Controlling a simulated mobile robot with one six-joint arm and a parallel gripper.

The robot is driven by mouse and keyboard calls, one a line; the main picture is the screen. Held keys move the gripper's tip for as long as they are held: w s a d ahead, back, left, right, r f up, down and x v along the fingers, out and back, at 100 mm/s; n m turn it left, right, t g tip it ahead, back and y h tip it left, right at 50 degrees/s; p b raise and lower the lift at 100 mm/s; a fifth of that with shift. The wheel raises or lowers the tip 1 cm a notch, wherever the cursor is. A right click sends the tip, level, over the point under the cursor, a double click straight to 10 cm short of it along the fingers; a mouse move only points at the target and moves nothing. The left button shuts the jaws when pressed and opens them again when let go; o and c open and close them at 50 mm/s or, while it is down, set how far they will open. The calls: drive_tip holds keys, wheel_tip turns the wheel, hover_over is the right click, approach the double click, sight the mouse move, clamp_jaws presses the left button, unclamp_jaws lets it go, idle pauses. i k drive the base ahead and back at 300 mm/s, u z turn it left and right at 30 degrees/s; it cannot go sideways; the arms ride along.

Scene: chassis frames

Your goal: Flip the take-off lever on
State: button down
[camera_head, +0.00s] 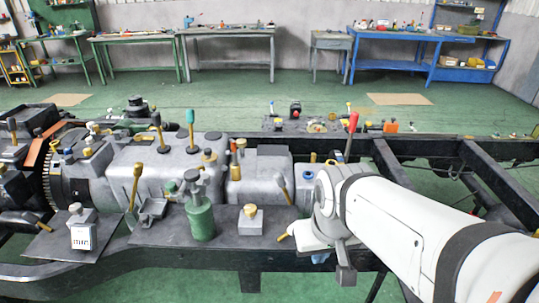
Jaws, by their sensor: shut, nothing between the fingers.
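My arm reaches in from the right over the chassis. My gripper (346,274) hangs at its end, by the front rail, with its fingers hard to make out; it appears shut and empty. Several levers stand on the grey gearbox housing (150,165); I cannot tell which is the take-off lever. A red-handled lever (352,124) stands upright just behind my wrist. A lever with a grey knob (283,184) leans left of my wrist. A yellow-tipped lever (285,237) lies low beside the wrist, partly hidden by it. A yellow lever (136,180) stands farther left.
A green bottle-shaped part (201,215) and a small block with a yellow cap (250,218) stand on the front plate. The black frame rails (420,185) have open gaps at right. Workbenches (232,35) line the back wall. The green floor between is mostly clear.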

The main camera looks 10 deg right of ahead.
sight(278, 177)
drive_tip(key=z, duration=1.25)
drive_tip(key=k, duration=1.15)
drive_tip(key=u, duration=0.85)
drive_tip(key=i, duration=1)
drive_tip(key=u, duration=0.05)
